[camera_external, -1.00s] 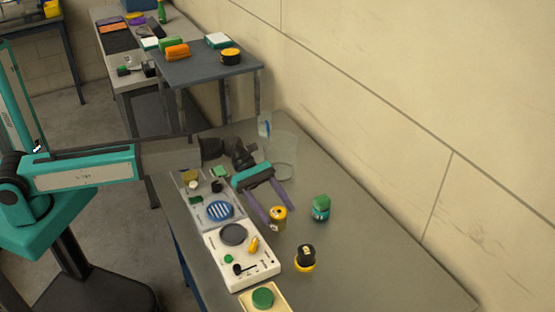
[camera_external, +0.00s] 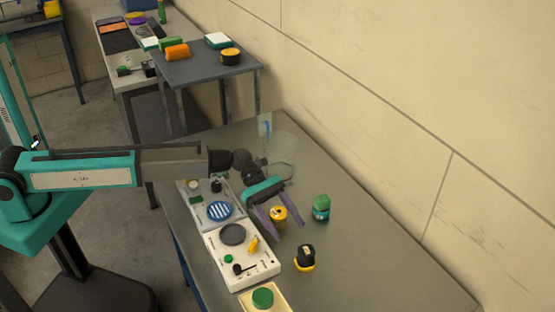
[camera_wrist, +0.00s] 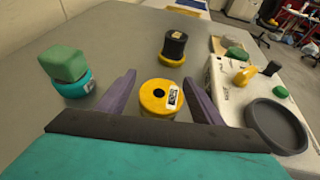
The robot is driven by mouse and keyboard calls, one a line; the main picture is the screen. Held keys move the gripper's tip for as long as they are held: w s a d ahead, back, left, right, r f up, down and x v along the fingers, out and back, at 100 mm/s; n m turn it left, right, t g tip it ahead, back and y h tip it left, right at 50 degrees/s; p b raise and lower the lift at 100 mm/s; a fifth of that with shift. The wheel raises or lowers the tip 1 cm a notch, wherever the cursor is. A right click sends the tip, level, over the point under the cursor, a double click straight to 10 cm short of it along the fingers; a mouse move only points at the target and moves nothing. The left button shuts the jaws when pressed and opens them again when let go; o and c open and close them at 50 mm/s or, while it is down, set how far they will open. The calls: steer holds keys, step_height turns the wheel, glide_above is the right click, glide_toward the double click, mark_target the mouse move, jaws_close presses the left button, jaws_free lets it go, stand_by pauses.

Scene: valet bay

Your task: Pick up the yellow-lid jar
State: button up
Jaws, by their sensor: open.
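The yellow-lid jar (camera_external: 278,216) stands upright on the grey table. The jar's lower part is partly hidden.
A green-topped teal jar (camera_external: 321,208) stands to the right. A black-topped yellow item (camera_external: 305,258) stands nearer the camera. White control panels (camera_external: 258,270) line the table's left side. A clear container (camera_external: 283,150) stands behind my wrist. The table's right side (camera_external: 390,270) is clear.

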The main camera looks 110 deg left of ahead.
steer(key=shift+w+d+f, duration=0.1)
steer(key=shift+w, duration=0.1)
stand_by(0.4)
steer(key=c, duration=1.1)
steer(key=shift+c, duration=0.2)
step_height(320, 180, up, 18)
steer(key=b, duration=0.3)
stand_by(0.4)
